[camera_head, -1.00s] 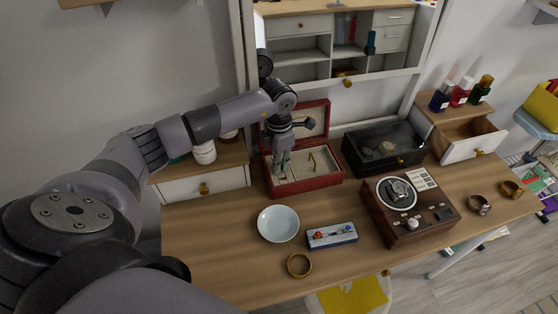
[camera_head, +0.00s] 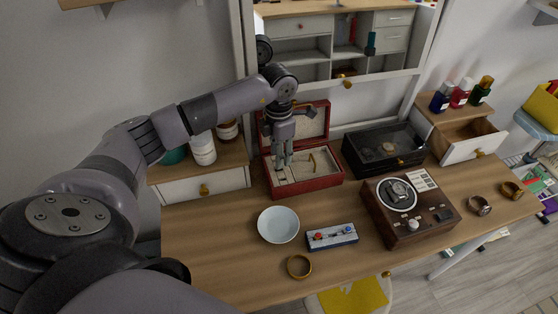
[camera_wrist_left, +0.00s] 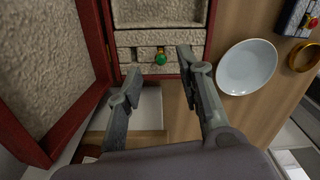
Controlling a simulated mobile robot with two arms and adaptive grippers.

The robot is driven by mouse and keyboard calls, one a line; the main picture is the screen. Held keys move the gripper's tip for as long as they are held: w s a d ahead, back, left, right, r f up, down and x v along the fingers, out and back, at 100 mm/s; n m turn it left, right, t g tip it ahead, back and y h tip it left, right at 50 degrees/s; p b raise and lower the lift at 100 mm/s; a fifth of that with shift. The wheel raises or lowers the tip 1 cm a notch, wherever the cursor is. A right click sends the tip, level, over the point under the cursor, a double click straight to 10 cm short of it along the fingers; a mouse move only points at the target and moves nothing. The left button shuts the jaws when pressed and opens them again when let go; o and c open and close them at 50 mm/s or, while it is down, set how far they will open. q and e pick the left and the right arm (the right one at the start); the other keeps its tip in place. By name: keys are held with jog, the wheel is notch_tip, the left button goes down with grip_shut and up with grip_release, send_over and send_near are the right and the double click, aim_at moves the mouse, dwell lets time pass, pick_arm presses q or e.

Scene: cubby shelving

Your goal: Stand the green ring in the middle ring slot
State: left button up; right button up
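The green ring (camera_wrist_left: 160,57), a gold band with a green stone, shows in the left wrist view. It sits in the cream slotted lining of the red jewelry box (camera_wrist_left: 108,40), its stone towards me. I cannot tell for sure which slot holds it. The box also shows in the head view (camera_head: 312,184), lid open. My left gripper (camera_wrist_left: 158,66) is open, its fingers to either side of the ring and apart from it. In the head view the left gripper (camera_head: 282,162) hangs over the box's left part, and the ring cannot be made out. My right gripper is not in view.
A white bowl (camera_head: 278,224), a small case with red and blue knobs (camera_head: 332,236) and a gold band (camera_head: 299,266) lie in front of the box. A black glass-lidded case (camera_head: 384,150) and a wooden watch box (camera_head: 410,212) stand to the right.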

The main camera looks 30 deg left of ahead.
pick_arm(q)
notch_tip(320, 180, up, 8)
jog(key=shift+f, duration=0.15)
dwell(0.6)
